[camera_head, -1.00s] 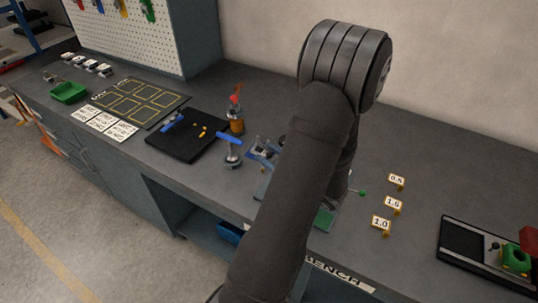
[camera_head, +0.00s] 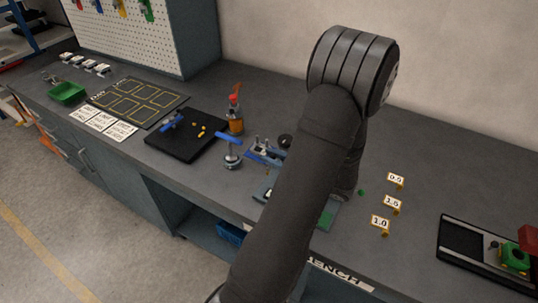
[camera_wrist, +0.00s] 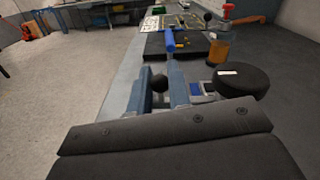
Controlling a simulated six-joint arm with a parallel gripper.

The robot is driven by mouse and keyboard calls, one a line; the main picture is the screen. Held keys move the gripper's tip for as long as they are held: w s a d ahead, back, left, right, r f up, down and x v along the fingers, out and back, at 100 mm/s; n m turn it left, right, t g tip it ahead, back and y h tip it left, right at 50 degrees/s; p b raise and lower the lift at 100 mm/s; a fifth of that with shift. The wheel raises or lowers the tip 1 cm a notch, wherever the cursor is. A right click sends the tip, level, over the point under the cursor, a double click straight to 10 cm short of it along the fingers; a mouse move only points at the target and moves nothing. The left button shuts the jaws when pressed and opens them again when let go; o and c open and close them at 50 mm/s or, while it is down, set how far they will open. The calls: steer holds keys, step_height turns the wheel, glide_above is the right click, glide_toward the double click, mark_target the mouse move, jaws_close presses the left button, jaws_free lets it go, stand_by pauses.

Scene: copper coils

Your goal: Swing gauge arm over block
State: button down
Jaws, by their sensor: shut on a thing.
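The jaws are shut on this knob, which seems to belong to the gauge arm. A black round gauge head (camera_wrist: 240,82) with a white label is right of the fingers. It also shows in the head view (camera_head: 285,140), beside my forearm. A blue and metal fixture (camera_head: 264,151) stands just left of it. I cannot tell which part is the block.
A lever stand (camera_head: 231,150), an orange bottle (camera_head: 235,122) and a black tray (camera_head: 187,136) are to the left. Small number tags (camera_head: 393,204) stand to the right, with a device with a green part (camera_head: 515,257) beyond.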

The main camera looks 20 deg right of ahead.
steer(key=shift+s+d+n+g+y, duration=0.3)
steer(key=shift+n+g+y, duration=0.25)
steer(key=shift+g, duration=0.2)
steer(key=shift+s+d+n+g+y, duration=0.2)
steer(key=shift+d+n+g+y, duration=0.1)
steer(key=shift+n+g+y, duration=0.35)
steer(key=c, duration=1.4)
jaws_free()
steer(key=shift+r, duration=0.1)
steer(key=shift+r, duration=0.3)
steer(key=s+d+r, duration=0.2)
steer(key=s+r, duration=0.1)
steer(key=s+d+r, duration=0.2)
steer(key=s+r, duration=0.1)
steer(key=s+d+r, duration=0.2)
steer(key=s+r, duration=0.1)
steer(key=r, duration=0.1)
steer(key=shift+s+d+r, duration=0.1)
steer(key=shift+s+d, duration=0.2)
steer(key=shift+d, duration=0.05)
steer(key=shift+c, duration=0.4)
